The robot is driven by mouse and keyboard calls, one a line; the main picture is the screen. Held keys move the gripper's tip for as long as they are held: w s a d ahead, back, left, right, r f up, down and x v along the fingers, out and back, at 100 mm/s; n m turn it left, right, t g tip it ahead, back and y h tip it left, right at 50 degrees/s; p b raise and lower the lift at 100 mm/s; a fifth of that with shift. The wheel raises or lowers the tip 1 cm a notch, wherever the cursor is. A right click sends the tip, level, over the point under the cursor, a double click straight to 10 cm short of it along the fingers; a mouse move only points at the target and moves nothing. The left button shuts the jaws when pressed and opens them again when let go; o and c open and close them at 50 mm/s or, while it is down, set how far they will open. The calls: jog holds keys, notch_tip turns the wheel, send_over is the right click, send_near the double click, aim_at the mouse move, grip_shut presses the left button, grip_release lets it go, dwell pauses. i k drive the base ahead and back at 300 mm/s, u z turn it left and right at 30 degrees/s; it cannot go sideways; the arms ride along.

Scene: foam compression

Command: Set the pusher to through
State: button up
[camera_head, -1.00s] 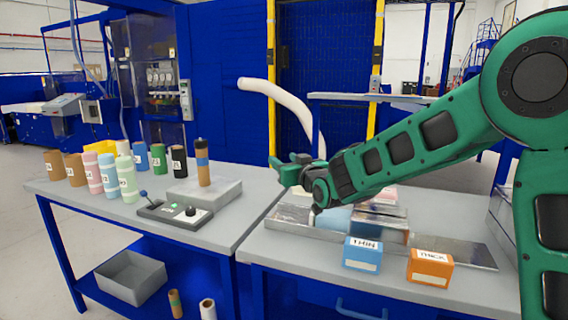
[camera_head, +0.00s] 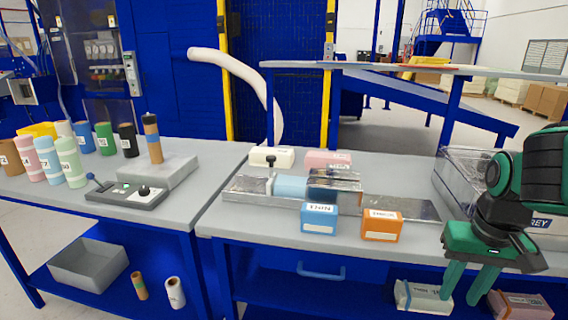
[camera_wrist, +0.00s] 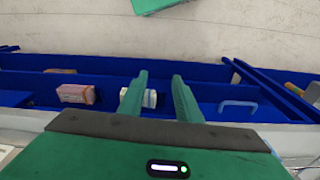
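A metal compression fixture lies on the right table. Its pusher (camera_head: 270,164), with a black knob on top, stands upright at the left end of the channel. A light blue foam block (camera_head: 291,186) lies right of the pusher, beside the shiny metal sleeve (camera_head: 335,181). A flat metal plate (camera_head: 405,208) extends to the right. My gripper (camera_head: 468,285) hangs at the front right, well away from the pusher, fingers down and apart with nothing between them. In the wrist view the gripper (camera_wrist: 160,97) is also open, and the pusher is not visible there.
A blue THIN box (camera_head: 319,219) and an orange THICK box (camera_head: 382,226) stand in front of the fixture. Wrapped blocks (camera_head: 423,297) lie on the lower shelf. A clear bin (camera_head: 462,170) is at the right. A control box (camera_head: 127,194) sits on the left table.

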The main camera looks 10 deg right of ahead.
aim_at(271, 159)
jog(key=z, duration=1.25)
jog(key=k, duration=1.05)
jog(key=u, duration=1.2)
jog(key=i, duration=1)
jog(key=z, duration=0.05)
